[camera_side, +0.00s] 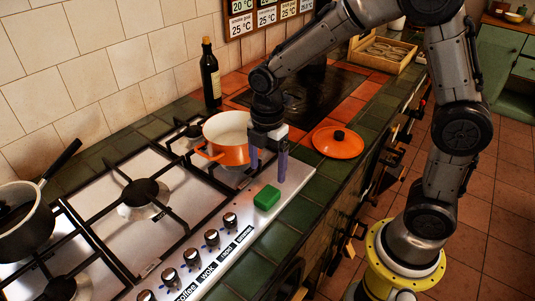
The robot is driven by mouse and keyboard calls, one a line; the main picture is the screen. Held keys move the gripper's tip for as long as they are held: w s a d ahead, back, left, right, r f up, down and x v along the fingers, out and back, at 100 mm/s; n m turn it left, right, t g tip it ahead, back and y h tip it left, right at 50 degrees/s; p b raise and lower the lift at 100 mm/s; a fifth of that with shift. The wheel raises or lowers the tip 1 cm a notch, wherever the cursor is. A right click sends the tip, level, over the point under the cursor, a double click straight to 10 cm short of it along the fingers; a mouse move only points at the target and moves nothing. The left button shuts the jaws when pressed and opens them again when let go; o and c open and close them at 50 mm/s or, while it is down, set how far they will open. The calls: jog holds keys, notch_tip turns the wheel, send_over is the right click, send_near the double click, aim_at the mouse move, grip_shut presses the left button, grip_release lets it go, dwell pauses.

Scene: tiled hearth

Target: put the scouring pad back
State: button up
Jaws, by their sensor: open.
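The scouring pad is most likely the small green block (267,197), which lies on the steel hob (185,212) near its front right corner. My gripper (268,168) points down just above and behind the green block in the picture. Its two fingers are apart with nothing seen between them. I cannot tell how high the fingertips are over the block. No holder for the pad can be made out.
An orange pot (225,140) stands close behind my gripper, its orange lid (338,142) on the tiles to the right. A dark bottle (210,75) stands at the wall. A saucepan (25,222) is at left. Knobs (211,238) line the hob's front. A wooden tray (382,52) is further back.

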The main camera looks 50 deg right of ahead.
jog(key=s+d+r+m+t, duration=0.3)
jog(key=s+r+m, duration=0.6)
jog(key=r, duration=0.2)
jog(key=s+d+r+m+t, duration=0.1)
jog(key=s+m+t, duration=0.1)
jog(key=s+m, duration=0.7)
jog(key=shift+d+t, duration=0.2)
jog(key=shift+t, duration=0.1)
